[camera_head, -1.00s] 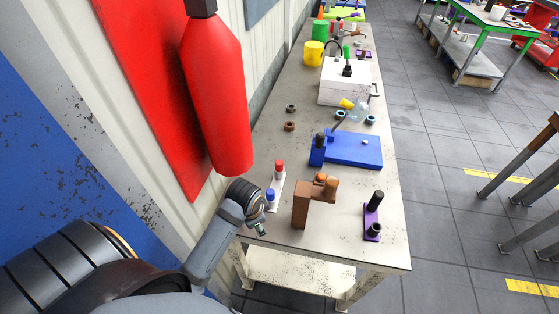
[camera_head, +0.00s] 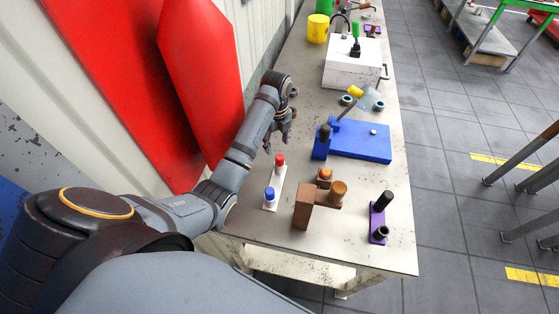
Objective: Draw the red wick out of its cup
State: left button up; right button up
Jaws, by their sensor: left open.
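The red wick (camera_head: 280,160) stands upright at the far end of a narrow white base (camera_head: 275,184) near the table's left edge. A blue wick (camera_head: 269,194) stands at the near end of the same base. The cup around the red wick is too small to make out clearly. My left gripper (camera_head: 276,146) is open and empty, pointing down, and appears just beyond and above the red wick. I see no clear contact, and the height between them is hard to judge. My right gripper is out of view.
A brown block stand (camera_head: 303,206) is right of the white base, and a purple holder (camera_head: 378,222) is farther right. A blue plate (camera_head: 360,141) with a dark-topped post lies behind. A white box (camera_head: 352,72) stands farther back. The wall is close on the left.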

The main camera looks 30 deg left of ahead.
aim_at(280, 157)
pick_arm(q)
notch_tip(280, 157, down, 3)
jog(key=shift+d+r+p, duration=0.1)
jog(key=shift+p, duration=0.45)
jog(key=f+p, duration=0.1)
jog(key=f, duration=0.1)
jog(key=shift+w+d+f+p, duration=0.1)
jog(key=shift+w+f+p, duration=0.25)
jog(key=shift+f+p, duration=0.05)
notch_tip(280, 157, down, 2)
jog(key=shift+d+f+p, duration=0.15)
jog(key=shift+f+p, duration=0.1)
jog(key=shift+p, duration=0.1)
jog(key=shift+f, duration=0.4)
jog(key=shift+w+f, duration=0.15)
jog(key=c, duration=1.1)
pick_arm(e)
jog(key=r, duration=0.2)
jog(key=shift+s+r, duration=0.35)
pick_arm(q)
jog(key=shift+c, duration=0.2)
